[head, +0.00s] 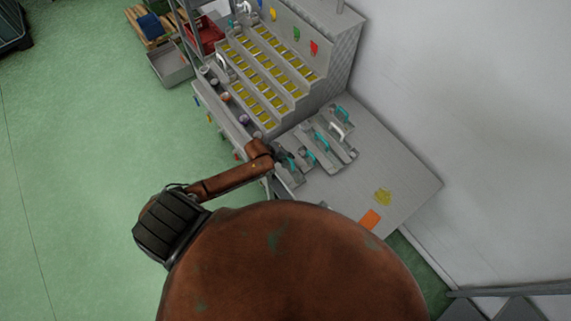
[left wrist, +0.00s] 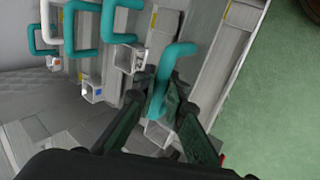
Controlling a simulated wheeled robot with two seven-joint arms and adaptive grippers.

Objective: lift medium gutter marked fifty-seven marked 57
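Several grey gutters with teal handles lie side by side on the grey table (head: 358,172). One more has a white handle (head: 336,131). My left gripper (head: 285,157) is low at the nearest, leftmost gutter (head: 290,178) in the head view. In the left wrist view, its dark fingers (left wrist: 168,88) straddle that gutter's teal handle (left wrist: 181,50). The fingertips are close to the handle bar, but I cannot tell whether they grip it. Any number on this gutter is too small or hidden to read. My right gripper is out of view.
Neighbouring teal handles (left wrist: 120,38) stand close beside the gripper. A stepped grey rack (head: 300,98) with yellow labels stands behind the gutters.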

